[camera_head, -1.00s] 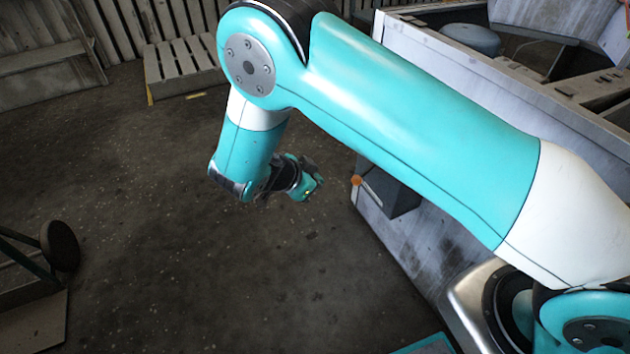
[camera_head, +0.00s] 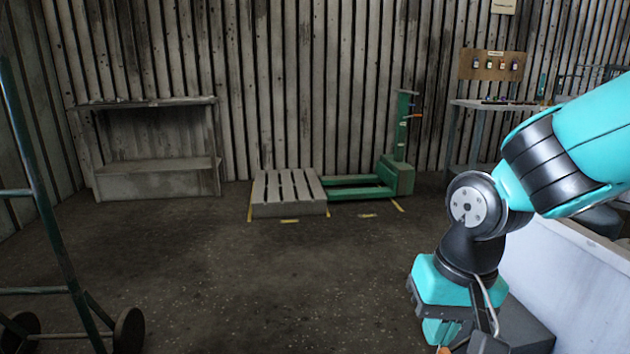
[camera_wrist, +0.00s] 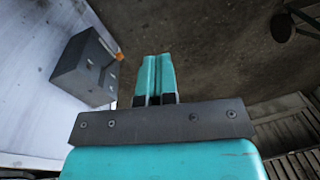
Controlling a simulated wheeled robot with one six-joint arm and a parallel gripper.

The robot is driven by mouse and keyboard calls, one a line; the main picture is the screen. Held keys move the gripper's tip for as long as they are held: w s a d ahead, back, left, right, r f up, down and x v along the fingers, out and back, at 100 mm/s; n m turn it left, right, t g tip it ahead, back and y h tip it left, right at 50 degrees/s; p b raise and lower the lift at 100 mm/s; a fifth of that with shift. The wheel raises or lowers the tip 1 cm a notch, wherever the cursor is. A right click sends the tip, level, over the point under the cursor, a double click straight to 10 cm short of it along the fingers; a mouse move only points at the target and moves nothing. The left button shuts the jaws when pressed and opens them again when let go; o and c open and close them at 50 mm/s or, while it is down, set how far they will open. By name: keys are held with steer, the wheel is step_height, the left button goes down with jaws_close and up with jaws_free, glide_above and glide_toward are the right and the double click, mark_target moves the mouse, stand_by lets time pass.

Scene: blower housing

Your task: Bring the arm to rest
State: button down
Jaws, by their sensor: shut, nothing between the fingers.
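My gripper (camera_wrist: 157,80) shows in the wrist view as two teal fingers pressed together with nothing between them. It hangs over the bare floor, apart from the pale housing wall beside it. In the head view my arm comes in from the right edge and bends down at the wrist. The gripper end lies low at the bottom right there, and its fingertips are hard to make out. The arm carries nothing.
A dark grey box (camera_wrist: 84,69) with an orange knob (camera_wrist: 119,56) sits on the pale wall (camera_head: 565,265), close to my gripper. A pallet (camera_head: 288,192), green pallet truck (camera_head: 398,172) and shelf unit (camera_head: 155,180) stand far back. A hand truck (camera_head: 50,220) stands left. The middle floor is clear.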

steer(key=s+r+n+y, duration=0.3)
steer(key=s+r+n, duration=0.3)
steer(key=s, duration=0.4)
step_height(320, 180, up, 24)
steer(key=n+p, duration=0.1)
steer(key=p, duration=2.3)
steer(key=shift+s+a, duration=0.35)
steer(key=shift+f, duration=0.2)
